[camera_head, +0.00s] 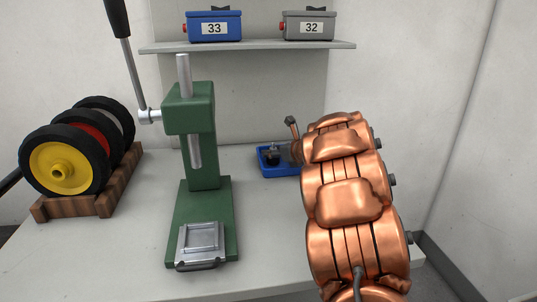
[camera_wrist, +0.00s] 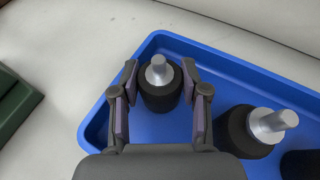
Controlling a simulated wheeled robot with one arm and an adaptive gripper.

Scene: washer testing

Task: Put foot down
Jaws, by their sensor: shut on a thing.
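In the wrist view, my gripper (camera_wrist: 160,75) is shut on a foot (camera_wrist: 160,96), a black round rubber body with a silver metal stem pointing up. One finger is on each side of it. The foot is upright within the blue tray (camera_wrist: 230,72); I cannot tell if its base touches the tray floor. A second foot (camera_wrist: 253,137) of the same kind stands in the tray to the right. In the head view, the blue tray (camera_head: 270,171) sits at the back of the table, and my copper-coloured arm hides its right part and most of my gripper.
A green press (camera_head: 190,110) with a metal plate (camera_head: 201,238) stands left of the tray. A wooden rack (camera_head: 105,204) with several wheels (camera_head: 60,168) is at the far left. A shelf (camera_head: 250,46) holds blue box 33 (camera_head: 214,28) and grey box 32 (camera_head: 309,27). The table's front middle is clear.

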